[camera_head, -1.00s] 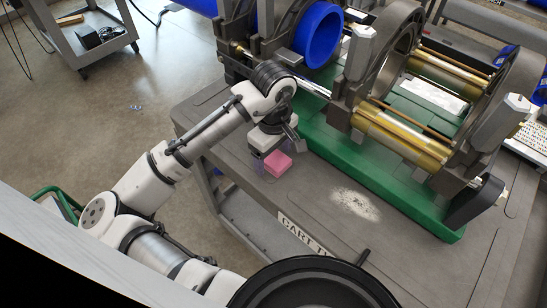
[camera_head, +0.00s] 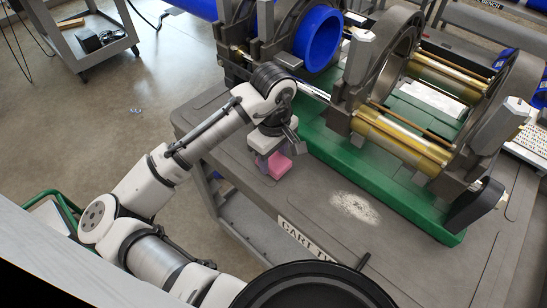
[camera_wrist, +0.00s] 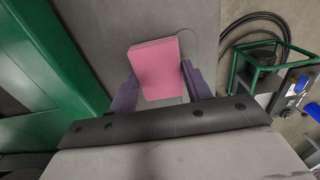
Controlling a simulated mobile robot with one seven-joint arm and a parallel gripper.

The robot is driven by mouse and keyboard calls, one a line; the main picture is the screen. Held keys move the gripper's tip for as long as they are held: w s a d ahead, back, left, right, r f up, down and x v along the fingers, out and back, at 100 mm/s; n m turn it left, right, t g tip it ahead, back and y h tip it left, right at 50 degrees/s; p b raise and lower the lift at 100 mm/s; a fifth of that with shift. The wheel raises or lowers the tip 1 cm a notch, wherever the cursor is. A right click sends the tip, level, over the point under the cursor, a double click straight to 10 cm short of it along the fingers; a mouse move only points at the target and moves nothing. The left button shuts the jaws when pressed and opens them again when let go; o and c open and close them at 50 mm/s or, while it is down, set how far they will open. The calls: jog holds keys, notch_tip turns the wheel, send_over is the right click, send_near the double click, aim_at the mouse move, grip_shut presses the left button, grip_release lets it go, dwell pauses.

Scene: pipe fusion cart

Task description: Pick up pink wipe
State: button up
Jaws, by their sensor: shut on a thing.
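The pink wipe (camera_head: 279,167) is a small pink block at the near left part of the grey cart top, beside the green machine base. It also shows in the wrist view (camera_wrist: 156,68), between two purple fingers. My gripper (camera_head: 267,160) points down at it, and in the wrist view my gripper (camera_wrist: 160,88) has a finger on each side of the wipe, shut on it. Whether the wipe touches the cart top or is slightly above it, I cannot tell.
The green base (camera_head: 380,184) carries the pipe fusion machine with its clamp rings and brass cylinders (camera_head: 400,137), close to the right of my gripper. A pale powdery patch (camera_head: 354,207) lies on the cart top (camera_head: 420,260). A blue pipe (camera_head: 318,38) sits behind.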

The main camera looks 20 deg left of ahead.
aim_at(273, 160)
notch_tip(273, 160, up, 19)
jog(key=shift+r, duration=0.15)
